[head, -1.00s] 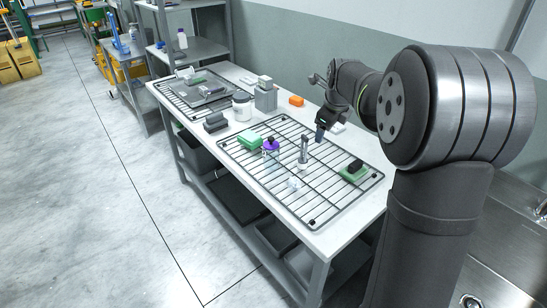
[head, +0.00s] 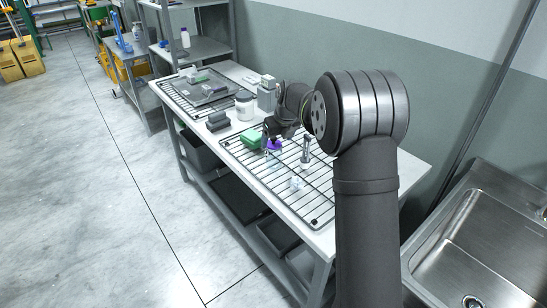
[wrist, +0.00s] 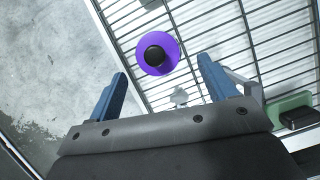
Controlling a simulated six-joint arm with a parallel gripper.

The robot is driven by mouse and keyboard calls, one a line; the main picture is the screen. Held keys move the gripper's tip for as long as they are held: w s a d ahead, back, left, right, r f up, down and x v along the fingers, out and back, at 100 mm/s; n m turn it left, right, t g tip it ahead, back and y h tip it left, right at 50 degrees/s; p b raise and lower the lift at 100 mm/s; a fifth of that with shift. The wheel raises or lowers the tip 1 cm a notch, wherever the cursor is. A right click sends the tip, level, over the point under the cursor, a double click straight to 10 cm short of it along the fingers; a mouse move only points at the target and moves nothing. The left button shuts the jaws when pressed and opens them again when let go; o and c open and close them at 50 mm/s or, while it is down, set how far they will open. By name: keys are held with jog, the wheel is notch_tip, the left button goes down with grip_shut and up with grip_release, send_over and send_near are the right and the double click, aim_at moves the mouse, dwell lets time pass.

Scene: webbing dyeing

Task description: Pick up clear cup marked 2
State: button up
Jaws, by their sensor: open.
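A small clear cup (head: 297,184) with a whitish mark stands on the front part of the wire rack; I cannot read a number on it. In the wrist view, a small pale shape (wrist: 180,96) between my fingers seems to be this cup. A purple round piece with a black knob (wrist: 157,50) lies just beyond my fingertips; in the head view the purple piece (head: 274,145) is just under my gripper (head: 267,134). In the wrist view my gripper (wrist: 162,68) is open, its two blue fingers spread with nothing held.
The wire rack (head: 322,222) also carries a green block (head: 251,139) and an upright metal post (head: 306,150). A green and black block (wrist: 293,110) is at right in the wrist view. A white jar (head: 244,105) and a grey block (head: 218,121) stand behind the rack.

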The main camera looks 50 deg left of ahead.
aim_at(275, 144)
jog(key=shift+x, duration=3.4)
jog(key=c, duration=1.2)
jog(key=shift+r, duration=0.15)
